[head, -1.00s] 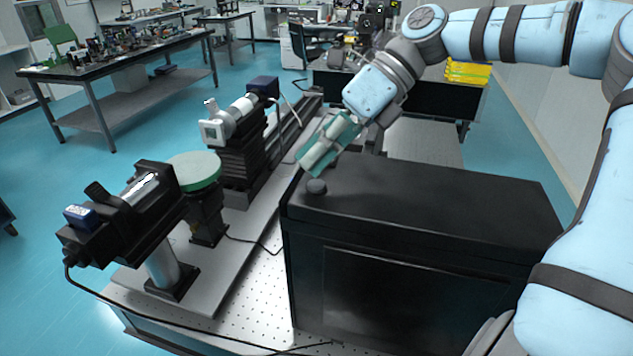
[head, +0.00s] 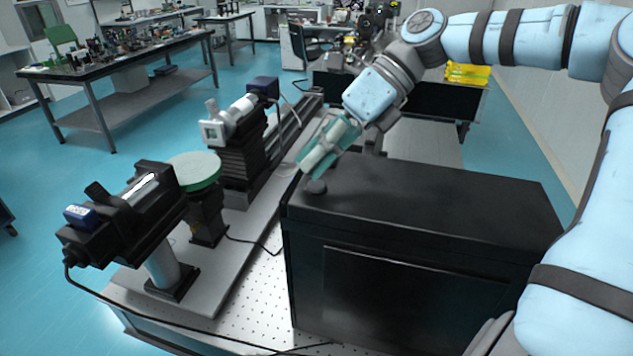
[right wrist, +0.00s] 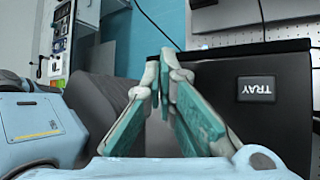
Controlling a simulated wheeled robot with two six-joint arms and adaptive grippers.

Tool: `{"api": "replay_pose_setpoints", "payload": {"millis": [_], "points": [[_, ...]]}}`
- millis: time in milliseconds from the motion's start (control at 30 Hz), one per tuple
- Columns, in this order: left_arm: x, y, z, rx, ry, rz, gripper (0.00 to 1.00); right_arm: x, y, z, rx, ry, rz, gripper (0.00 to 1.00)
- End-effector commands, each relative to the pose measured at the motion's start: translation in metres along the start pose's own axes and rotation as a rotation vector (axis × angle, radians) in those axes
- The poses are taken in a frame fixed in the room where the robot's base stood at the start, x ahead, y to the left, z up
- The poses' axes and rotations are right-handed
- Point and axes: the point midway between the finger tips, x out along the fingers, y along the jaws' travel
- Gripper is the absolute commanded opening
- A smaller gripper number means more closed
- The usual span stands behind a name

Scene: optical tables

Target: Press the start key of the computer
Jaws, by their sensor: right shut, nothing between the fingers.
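The computer appears to be the large black box (head: 430,210) on the optical table in the head view. My left gripper is out of view.
Left of the box, a black device on a post (head: 135,205), a round green disc (head: 194,170) and a white-and-black stage instrument (head: 235,130) stand on the table. A cable (head: 180,330) runs along the front. Another bench (head: 120,65) stands far left across clear blue floor.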

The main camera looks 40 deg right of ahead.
Motion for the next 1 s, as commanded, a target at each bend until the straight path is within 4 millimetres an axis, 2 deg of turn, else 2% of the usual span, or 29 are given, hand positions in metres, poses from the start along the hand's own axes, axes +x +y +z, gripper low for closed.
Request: {"api": "replay_pose_setpoints", "payload": {"millis": [1000], "points": [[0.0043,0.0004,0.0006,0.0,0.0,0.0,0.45,0.0078,-0.0055,-0.0054,0.0,0.0,0.0,0.0]]}}
